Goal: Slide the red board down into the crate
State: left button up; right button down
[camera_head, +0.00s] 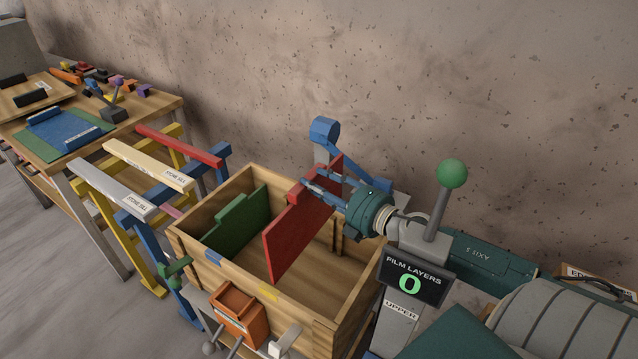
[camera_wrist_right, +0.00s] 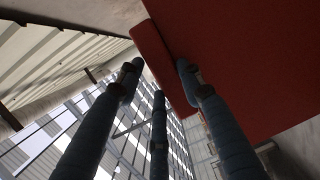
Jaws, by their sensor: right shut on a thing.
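The red board (camera_head: 297,236) is upright, over or partly inside the wooden crate (camera_head: 184,248). How deep its lower edge sits is unclear. My right gripper (camera_head: 312,184) is shut on the raised grip at the board's top edge, reaching in from the right. In the right wrist view the blue fingers (camera_wrist_right: 158,75) are around the grip, and the red board (camera_wrist_right: 245,60) fills the upper right. A green board (camera_head: 238,226) stands in the crate to the left, roughly parallel to the red one. My left gripper is not in view.
A post with a green knob (camera_head: 451,173) and a "FILM LAYERS 0" display (camera_head: 410,284) stands right of the crate. An orange box (camera_head: 237,312) is at its front. Left are a rack with coloured bars (camera_head: 150,165) and a cluttered table (camera_head: 164,104). A wall is behind.

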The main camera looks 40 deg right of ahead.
aim_at(312, 207)
jog(key=shift+f+b, duration=0.3)
jog(key=shift+f, duration=0.15)
jog(key=shift+w, duration=0.1)
dwell(0.5)
jog(key=shift+f+b, duration=1.8)
jog(key=shift+f, duration=0.7)
jog(key=shift+w+p, duration=0.1)
jog(key=shift+p, duration=0.45)
dwell(0.5)
dwell(0.3)
jog(key=shift+f+b, duration=1.25)
jog(key=shift+f, duration=0.4)
